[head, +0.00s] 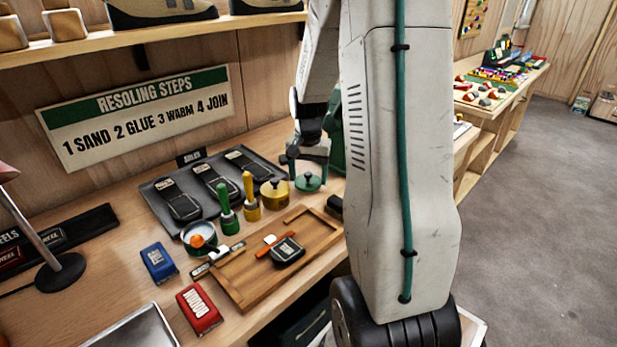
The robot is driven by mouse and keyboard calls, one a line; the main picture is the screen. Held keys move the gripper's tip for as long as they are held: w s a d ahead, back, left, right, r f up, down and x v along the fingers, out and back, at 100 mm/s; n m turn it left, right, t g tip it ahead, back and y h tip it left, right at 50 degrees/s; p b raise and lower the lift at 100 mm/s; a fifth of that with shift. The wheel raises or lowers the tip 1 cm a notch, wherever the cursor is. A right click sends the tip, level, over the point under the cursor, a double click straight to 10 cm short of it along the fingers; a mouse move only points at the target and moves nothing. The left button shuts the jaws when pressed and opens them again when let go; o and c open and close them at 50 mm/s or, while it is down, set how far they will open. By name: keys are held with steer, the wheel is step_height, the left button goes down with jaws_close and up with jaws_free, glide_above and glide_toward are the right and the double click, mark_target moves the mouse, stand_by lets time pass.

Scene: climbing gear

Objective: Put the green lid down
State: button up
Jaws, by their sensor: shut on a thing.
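The green lid (308,183) is a small round disc with a knob on top, at the back right of the bench. My gripper (307,165) points down right over it and is shut on the lid. The fingertips are small and partly hidden, and I cannot tell whether the lid touches the bench top. A yellow lidded pot (273,194) stands just left of it.
Green (228,215) and yellow (250,200) handled tools stand left of the yellow pot. A wooden tray (238,290) holds a black piece. A dark sole tray (160,208) lies behind. Blue (158,263) and red (199,310) blocks lie in front. My arm hides the bench's right part.

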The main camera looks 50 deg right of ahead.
mark_target(308, 173)
steer(key=shift+f, duration=0.55)
steer(key=shift+f, duration=0.1)
steer(key=o, duration=1)
steer(key=shift+c, duration=0.2)
step_height(308, 173, up, 12)
steer(key=s+a+r+n, duration=0.3)
steer(key=a+r, duration=0.1)
steer(key=a, duration=0.4)
steer(key=s+a+r+n, duration=0.2)
steer(key=s+a+r, duration=0.1)
steer(key=a, duration=0.5)
steer(key=s+a+n+t, duration=0.1)
steer(key=s+a+n, duration=0.6)
steer(key=s+a, duration=0.4)
steer(key=s, duration=0.3)
steer(key=shift+s+f, duration=0.15)
steer(key=shift+f, duration=0.05)
